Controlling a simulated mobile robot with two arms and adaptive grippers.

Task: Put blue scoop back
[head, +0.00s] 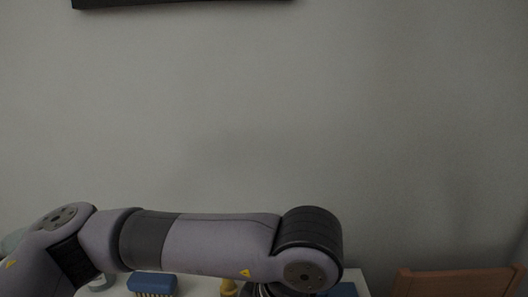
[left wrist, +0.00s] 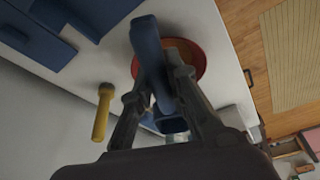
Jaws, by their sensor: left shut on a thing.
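The blue scoop (left wrist: 149,52) is in the left wrist view, with its long blue body running between the fingers of my left gripper (left wrist: 157,92). The gripper is shut on the scoop and holds it over or near the white table. A red round dish (left wrist: 199,56) with an orange-brown inside lies behind the scoop, partly hidden by it and a finger. I cannot tell whether the scoop touches the dish. In the head view my left arm crosses the lower picture and its gripper is hidden. My right gripper is in neither view.
A yellow-handled thing (left wrist: 101,114) stands on the white table (left wrist: 219,94). Dark blue pieces (left wrist: 37,39) lie at the wrist view's upper left. The head view shows a blue brush (head: 152,283) and a wooden chair (head: 456,284) at right. Wooden floor (left wrist: 253,49) lies beyond the table edge.

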